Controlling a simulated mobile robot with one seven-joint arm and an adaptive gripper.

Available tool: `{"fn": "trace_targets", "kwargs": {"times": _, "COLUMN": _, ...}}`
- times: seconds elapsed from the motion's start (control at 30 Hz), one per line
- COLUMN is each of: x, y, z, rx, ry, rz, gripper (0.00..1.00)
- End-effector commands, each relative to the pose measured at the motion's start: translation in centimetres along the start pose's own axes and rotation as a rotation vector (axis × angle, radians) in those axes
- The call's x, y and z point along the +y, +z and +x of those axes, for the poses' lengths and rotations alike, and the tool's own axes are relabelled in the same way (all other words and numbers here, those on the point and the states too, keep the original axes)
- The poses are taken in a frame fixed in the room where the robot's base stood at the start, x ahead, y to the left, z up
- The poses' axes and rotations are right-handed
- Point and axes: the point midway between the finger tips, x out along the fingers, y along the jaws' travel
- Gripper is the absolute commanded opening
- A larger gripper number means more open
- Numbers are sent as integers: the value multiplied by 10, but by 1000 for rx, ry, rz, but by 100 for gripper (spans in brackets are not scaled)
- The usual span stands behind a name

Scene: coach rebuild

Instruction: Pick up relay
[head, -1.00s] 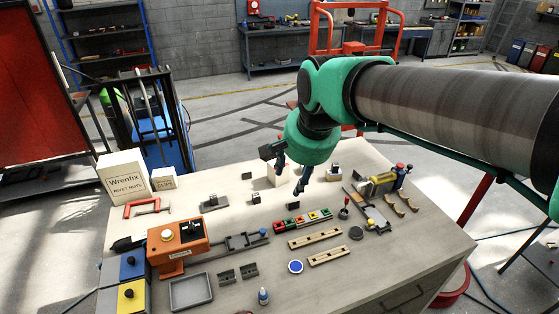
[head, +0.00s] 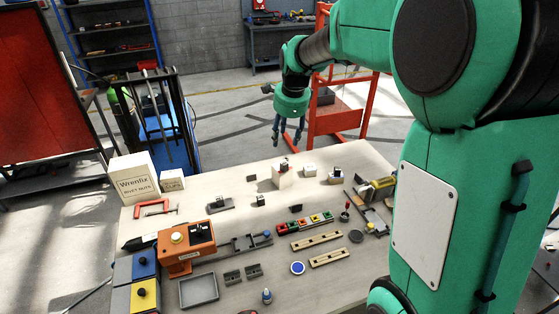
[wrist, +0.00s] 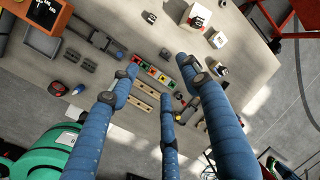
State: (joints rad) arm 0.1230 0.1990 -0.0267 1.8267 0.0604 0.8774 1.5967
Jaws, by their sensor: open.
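I cannot tell for sure which part is the relay. Several small candidates stand on the workbench (head: 345,160): a dark-topped piece on a pale block (head: 282,178), a white cube (head: 309,170), a dark-topped pale piece (head: 335,178), a small dark cube (head: 261,200) and a flat dark piece (head: 296,208). The pale block also shows in the wrist view (wrist: 194,17). My gripper (head: 288,130) hangs above the bench's far side, fingers down. In the wrist view its blue fingers (wrist: 160,82) are spread, with nothing held between them.
An orange box (head: 187,247), a grey tray (head: 199,290) and a Wrenfix carton (head: 133,180) stand at the left. A row of coloured blocks (head: 304,223) and wooden strips (head: 316,240) lie mid-bench. A red frame (head: 337,120) stands behind the bench.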

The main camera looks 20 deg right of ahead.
Motion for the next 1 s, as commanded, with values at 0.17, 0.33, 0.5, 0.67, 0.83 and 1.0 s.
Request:
{"fn": "trace_targets", "kwargs": {"times": 0.17, "x": -37, "y": -8, "z": 29, "rx": 2, "ry": 26, "rz": 185, "gripper": 47}}
{"fn": "trace_targets", "kwargs": {"times": 0.33, "x": -67, "y": -16, "z": 60, "rx": 8, "ry": 49, "rz": 364, "gripper": 47}}
{"fn": "trace_targets", "kwargs": {"times": 0.5, "x": -93, "y": -26, "z": 95, "rx": 17, "ry": 70, "rz": 545, "gripper": 47}}
{"fn": "trace_targets", "kwargs": {"times": 0.67, "x": -115, "y": -36, "z": 131, "rx": 29, "ry": 90, "rz": 713, "gripper": 47}}
{"fn": "trace_targets", "kwargs": {"times": 0.83, "x": -133, "y": -48, "z": 169, "rx": 44, "ry": 108, "rz": 884, "gripper": 47}}
{"fn": "trace_targets", "kwargs": {"times": 1.0, "x": -144, "y": -56, "z": 197, "rx": 55, "ry": 118, "rz": 1008, "gripper": 47}}
